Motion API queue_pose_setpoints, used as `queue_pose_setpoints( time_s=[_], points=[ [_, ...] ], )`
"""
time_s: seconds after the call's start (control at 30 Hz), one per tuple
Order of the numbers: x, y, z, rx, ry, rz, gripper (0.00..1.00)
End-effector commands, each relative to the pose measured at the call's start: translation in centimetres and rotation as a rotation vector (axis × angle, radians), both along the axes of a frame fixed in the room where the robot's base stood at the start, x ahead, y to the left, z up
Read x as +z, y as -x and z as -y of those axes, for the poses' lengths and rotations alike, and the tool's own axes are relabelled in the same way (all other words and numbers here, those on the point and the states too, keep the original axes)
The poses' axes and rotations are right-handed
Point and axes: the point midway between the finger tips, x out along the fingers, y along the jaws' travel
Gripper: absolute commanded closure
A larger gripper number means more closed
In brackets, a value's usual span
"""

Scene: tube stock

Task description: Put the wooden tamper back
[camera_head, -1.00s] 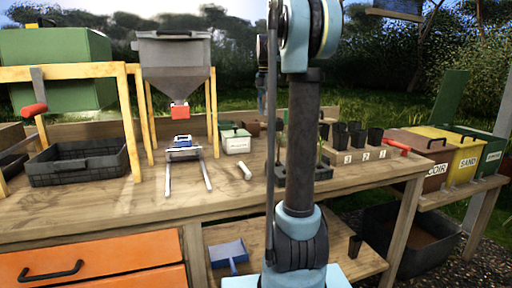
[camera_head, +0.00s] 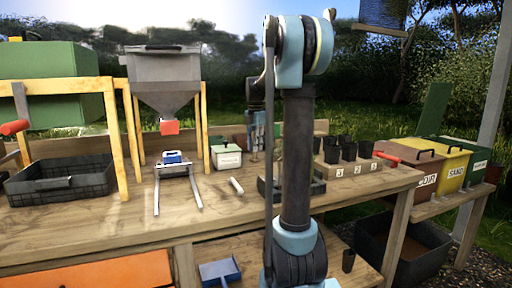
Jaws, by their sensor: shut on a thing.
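My upright arm (camera_head: 297,150) fills the middle of the view and hides part of the bench. A farther part of my arm (camera_head: 257,125) shows just left of it, above the back of the bench. No wooden tamper can be clearly identified. A short pale rod (camera_head: 237,186) lies on the workbench (camera_head: 215,208); I cannot tell whether it is the tamper.
A grey hopper (camera_head: 163,75) stands over a metal-railed stand with a blue-topped piece (camera_head: 173,157). A white box (camera_head: 227,156) is beside it. A black crate (camera_head: 62,180) is at left. Black pots (camera_head: 348,152) stand in a numbered holder at right. Lidded bins (camera_head: 425,170) are farther right.

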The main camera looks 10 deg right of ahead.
Motion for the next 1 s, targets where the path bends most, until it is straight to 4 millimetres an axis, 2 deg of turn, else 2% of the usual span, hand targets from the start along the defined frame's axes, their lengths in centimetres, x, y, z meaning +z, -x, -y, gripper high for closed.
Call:
queue_pose_setpoints(
  time_s=[0.3, 0.33, 0.4, 0.43, 0.77, 0.87, 1.0],
  points=[
    [-0.2, 0.0, 0.0, -0.001, 0.000, 0.000, 1.00],
    [-0.3, 0.0, 0.0, -0.001, 0.000, 0.000, 0.77],
    [-0.3, 0.0, 0.1, -0.001, 0.000, 0.000, 0.61],
    [-0.3, 0.0, 0.1, -0.001, 0.000, 0.000, 0.59],
    [-0.1, 0.0, 0.1, -0.002, 0.000, 0.000, 0.59],
    [0.4, 0.0, 0.2, -0.002, 0.000, 0.000, 0.59],
    [2.2, 0.0, 0.2, -0.003, 0.000, 0.000, 0.59]
  ],
)
